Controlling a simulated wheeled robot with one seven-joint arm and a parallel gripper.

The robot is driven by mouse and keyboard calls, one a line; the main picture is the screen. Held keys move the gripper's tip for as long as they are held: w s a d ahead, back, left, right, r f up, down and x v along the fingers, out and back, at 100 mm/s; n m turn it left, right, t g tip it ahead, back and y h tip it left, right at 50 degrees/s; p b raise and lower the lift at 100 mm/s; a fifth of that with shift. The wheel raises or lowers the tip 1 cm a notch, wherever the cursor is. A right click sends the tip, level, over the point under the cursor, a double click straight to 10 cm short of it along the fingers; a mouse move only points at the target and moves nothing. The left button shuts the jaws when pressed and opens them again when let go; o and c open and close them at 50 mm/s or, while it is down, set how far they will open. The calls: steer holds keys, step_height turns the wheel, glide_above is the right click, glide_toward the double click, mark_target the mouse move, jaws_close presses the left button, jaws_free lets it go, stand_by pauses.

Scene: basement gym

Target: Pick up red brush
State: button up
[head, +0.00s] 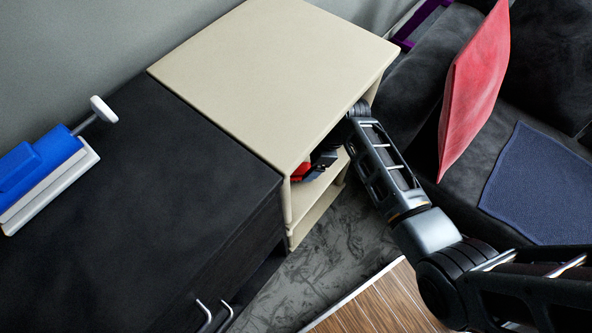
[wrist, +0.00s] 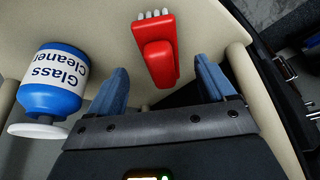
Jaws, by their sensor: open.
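The red brush (wrist: 157,50) lies on a cream shelf in the wrist view, with its pale bristles toward the top of the picture. My gripper (wrist: 165,78) is open, its two blue fingers apart, with the near end of the brush roughly in line with the gap. Nothing is held. In the head view my arm reaches into the open side of the cream shelf unit, and a small red part (head: 301,171) shows beside my gripper there. My fingertips are hidden in that view.
A blue and white glass cleaner bottle (wrist: 53,80) is left of my gripper on the shelf. A cream post (wrist: 243,75) is close on the right. The unit's top (head: 275,75) is bare. A dark cabinet (head: 190,190) adjoins it, and a sofa with a red cushion (head: 470,85) stands right.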

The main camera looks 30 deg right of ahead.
mark_target(298, 170)
steer(key=x, duration=0.5)
steer(key=shift+w+a+b, duration=0.15)
steer(key=shift+a+b, duration=0.25)
steer(key=c, duration=1.3)
steer(key=shift+r, duration=0.1)
steer(key=shift+r, duration=0.6)
step_height(298, 170, up, 2)
steer(key=shift+r, duration=0.15)
steer(key=s+d, duration=0.4)
steer(key=d, duration=0.4)
steer(key=s+d+b, duration=0.1)
steer(key=s+d, duration=0.3)
steer(key=d, duration=0.4)
